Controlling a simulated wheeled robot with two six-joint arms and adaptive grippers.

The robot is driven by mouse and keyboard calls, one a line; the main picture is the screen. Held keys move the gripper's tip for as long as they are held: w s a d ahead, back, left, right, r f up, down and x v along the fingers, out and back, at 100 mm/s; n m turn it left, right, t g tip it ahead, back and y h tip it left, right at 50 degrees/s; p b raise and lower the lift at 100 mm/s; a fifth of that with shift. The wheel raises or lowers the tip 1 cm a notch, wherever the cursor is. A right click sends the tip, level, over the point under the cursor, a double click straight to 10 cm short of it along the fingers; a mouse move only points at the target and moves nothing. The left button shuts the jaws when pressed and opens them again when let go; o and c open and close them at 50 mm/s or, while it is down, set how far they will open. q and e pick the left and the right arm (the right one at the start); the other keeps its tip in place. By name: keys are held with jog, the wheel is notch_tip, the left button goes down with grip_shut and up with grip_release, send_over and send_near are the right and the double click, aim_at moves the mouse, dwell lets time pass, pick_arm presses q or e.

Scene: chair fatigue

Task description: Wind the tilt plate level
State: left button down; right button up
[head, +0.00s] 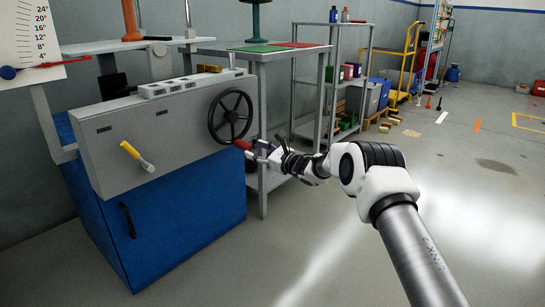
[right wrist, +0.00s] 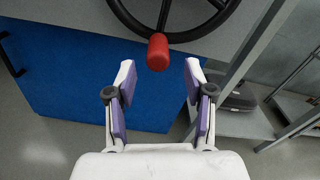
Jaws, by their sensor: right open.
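The black handwheel (head: 231,115) is on the front of the grey machine housing (head: 150,135). Its red handle (head: 242,145) is at the bottom of the rim. My right gripper (head: 256,152) is open beside the handle. In the right wrist view the red handle (right wrist: 158,52) stands at the mouth of my open right gripper (right wrist: 160,75), apart from both fingers. At the upper left is a white degree scale (head: 30,35) with a red pointer (head: 45,66) below its 4° mark. I cannot clearly tell which part is the tilt plate. My left gripper is out of view.
A yellow-handled lever (head: 136,156) sticks out of the housing left of the wheel. A blue cabinet (head: 175,225) is below. A grey bench (head: 262,56) with green and red mats stands close right of the wheel.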

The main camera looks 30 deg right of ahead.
jog(key=v, duration=0.7)
jog(key=shift+s, duration=0.3)
jog(key=shift+d, duration=0.1)
